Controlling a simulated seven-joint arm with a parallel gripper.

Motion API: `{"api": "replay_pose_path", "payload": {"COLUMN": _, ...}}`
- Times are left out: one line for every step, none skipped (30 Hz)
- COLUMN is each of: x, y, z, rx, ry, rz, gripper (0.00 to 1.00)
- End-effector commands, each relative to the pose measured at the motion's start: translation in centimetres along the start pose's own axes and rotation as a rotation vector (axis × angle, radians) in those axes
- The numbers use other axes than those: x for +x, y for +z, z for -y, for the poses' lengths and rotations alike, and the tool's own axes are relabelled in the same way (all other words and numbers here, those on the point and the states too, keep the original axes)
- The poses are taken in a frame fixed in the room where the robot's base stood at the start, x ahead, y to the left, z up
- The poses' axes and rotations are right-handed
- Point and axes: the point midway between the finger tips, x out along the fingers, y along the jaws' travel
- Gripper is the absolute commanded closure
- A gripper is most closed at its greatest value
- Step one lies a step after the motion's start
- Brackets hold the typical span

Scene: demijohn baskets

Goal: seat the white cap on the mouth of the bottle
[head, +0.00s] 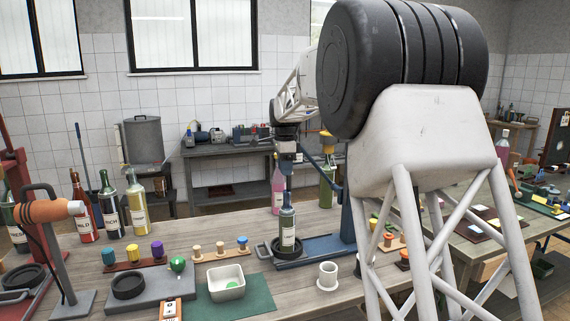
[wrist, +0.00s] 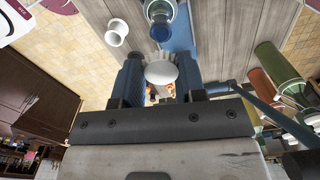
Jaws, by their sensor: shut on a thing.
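My gripper (wrist: 161,78) is shut on the white cap (wrist: 162,72), which sits between the two blue-grey fingers in the wrist view. In the head view my gripper (head: 286,170) points down above the bottle (head: 288,230). The bottle is dark, with a white label, and stands upright on a blue stand. In the wrist view the bottle (wrist: 161,28) appears just beyond the cap, and the cap looks apart from its mouth. The cap cannot be made out clearly in the head view.
The blue stand (head: 318,250) has an upright blue post close to my gripper. A white cup (head: 327,275) stands in front of it. Several labelled bottles stand farther left.

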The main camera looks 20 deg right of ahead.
Motion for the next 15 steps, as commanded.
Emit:
{"api": "replay_pose_path", "payload": {"x": 0.4, "y": 0.0, "z": 0.0, "rx": 0.000, "ry": 0.000, "rz": 0.000, "gripper": 0.84}}
{"api": "replay_pose_path", "payload": {"x": 0.6, "y": 0.0, "z": 0.0, "rx": 0.000, "ry": 0.000, "rz": 0.000, "gripper": 0.84}}
{"api": "replay_pose_path", "payload": {"x": 0.8, "y": 0.0, "z": 0.0, "rx": 0.000, "ry": -0.001, "rz": 0.000, "gripper": 0.84}}
{"api": "replay_pose_path", "payload": {"x": 1.0, "y": 0.0, "z": 0.0, "rx": 0.000, "ry": -0.001, "rz": 0.000, "gripper": 0.84}}
{"api": "replay_pose_path", "payload": {"x": 1.2, "y": 0.0, "z": 0.0, "rx": 0.000, "ry": -0.001, "rz": 0.000, "gripper": 0.84}}
{"api": "replay_pose_path", "payload": {"x": 1.5, "y": 0.0, "z": 0.0, "rx": 0.000, "ry": 0.000, "rz": 0.000, "gripper": 0.84}}
{"api": "replay_pose_path", "payload": {"x": 1.7, "y": 0.0, "z": 0.0, "rx": 0.000, "ry": 0.000, "rz": 0.000, "gripper": 0.84}}
{"api": "replay_pose_path", "payload": {"x": 1.9, "y": 0.0, "z": 0.0, "rx": 0.000, "ry": 0.000, "rz": 0.000, "gripper": 0.84}}
{"api": "replay_pose_path", "payload": {"x": 2.2, "y": 0.0, "z": 0.0, "rx": 0.000, "ry": 0.000, "rz": 0.000, "gripper": 0.84}}
{"api": "replay_pose_path", "payload": {"x": 2.5, "y": 0.0, "z": 0.0, "rx": 0.000, "ry": 0.000, "rz": 0.000, "gripper": 0.84}}
{"api": "replay_pose_path", "payload": {"x": 2.7, "y": 0.0, "z": 0.0, "rx": 0.000, "ry": 0.000, "rz": 0.000, "gripper": 0.84}}
{"api": "replay_pose_path", "payload": {"x": 3.0, "y": 0.0, "z": 0.0, "rx": 0.000, "ry": 0.000, "rz": 0.000, "gripper": 0.84}}
{"api": "replay_pose_path", "payload": {"x": 3.2, "y": 0.0, "z": 0.0, "rx": 0.000, "ry": 0.000, "rz": 0.000, "gripper": 0.84}}
{"api": "replay_pose_path", "payload": {"x": 3.4, "y": 0.0, "z": 0.0, "rx": 0.000, "ry": 0.000, "rz": 0.000, "gripper": 0.84}}
{"api": "replay_pose_path", "payload": {"x": 3.6, "y": 0.0, "z": 0.0, "rx": 0.000, "ry": 0.000, "rz": 0.000, "gripper": 0.84}}
